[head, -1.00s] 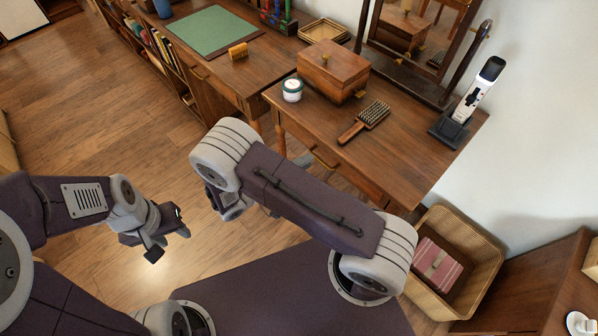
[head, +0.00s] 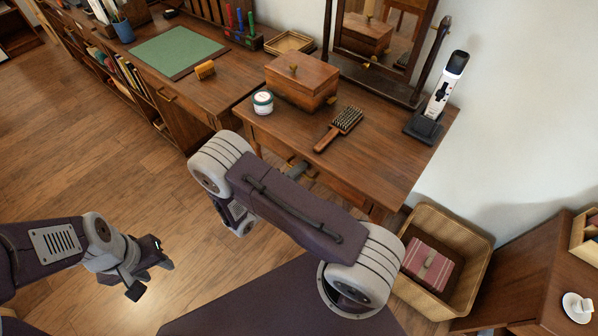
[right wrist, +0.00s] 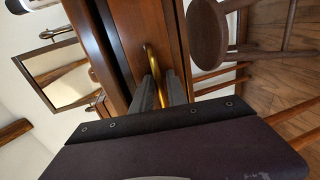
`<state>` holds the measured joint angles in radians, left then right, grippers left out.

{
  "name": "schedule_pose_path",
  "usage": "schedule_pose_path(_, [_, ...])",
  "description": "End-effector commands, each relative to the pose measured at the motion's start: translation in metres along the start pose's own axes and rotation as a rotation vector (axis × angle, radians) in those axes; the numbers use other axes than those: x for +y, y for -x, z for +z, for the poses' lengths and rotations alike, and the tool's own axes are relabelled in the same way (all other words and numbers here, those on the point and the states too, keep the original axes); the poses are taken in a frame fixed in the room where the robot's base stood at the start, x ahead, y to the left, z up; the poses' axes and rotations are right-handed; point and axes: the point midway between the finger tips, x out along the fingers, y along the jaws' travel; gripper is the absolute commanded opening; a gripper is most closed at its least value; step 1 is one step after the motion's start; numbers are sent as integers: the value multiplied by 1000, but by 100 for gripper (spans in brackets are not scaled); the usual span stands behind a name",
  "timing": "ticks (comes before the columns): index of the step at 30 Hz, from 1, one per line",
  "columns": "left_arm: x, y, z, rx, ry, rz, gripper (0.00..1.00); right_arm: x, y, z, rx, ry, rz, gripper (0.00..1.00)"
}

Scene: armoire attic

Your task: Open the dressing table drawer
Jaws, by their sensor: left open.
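The dressing table (head: 385,165) is the wooden table at centre right, with a mirror on top. Its drawer front is mostly hidden behind my right arm in the head view. In the right wrist view the brass drawer handle (right wrist: 162,92) stands out from the brown wooden front (right wrist: 155,28). My right gripper (right wrist: 164,88) has its two grey fingers close together on either side of this handle. It also shows small at the table's front in the head view (head: 297,168). My left gripper (head: 152,277) is open and empty over the floor at lower left.
A wooden box (head: 301,82), a white and green jar (head: 263,102), a hairbrush (head: 340,128) and a white device on a stand (head: 440,98) are on the tabletop. A wicker basket (head: 470,262) stands right of the table. The wooden floor (head: 110,165) at left is clear.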

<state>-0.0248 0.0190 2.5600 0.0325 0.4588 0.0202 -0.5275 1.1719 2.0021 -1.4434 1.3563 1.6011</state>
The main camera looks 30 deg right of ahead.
Motion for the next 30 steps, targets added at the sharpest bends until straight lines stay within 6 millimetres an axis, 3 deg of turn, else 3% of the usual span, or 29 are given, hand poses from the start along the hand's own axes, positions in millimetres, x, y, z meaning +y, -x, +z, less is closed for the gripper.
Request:
schedule_pose_path(4, [0, 0, 0, 0, 0, 0, 42, 0, 0, 0, 0, 0, 0, 16])
schedule_pose_path(6, [0, 0, 0, 0, 0, 0, 42, 0, 0, 0, 0, 0, 0, 0])
schedule_pose_path(30, [0, 0, 0, 0, 0, 0, 42, 0, 1, 0, -1, 0, -1, 0])
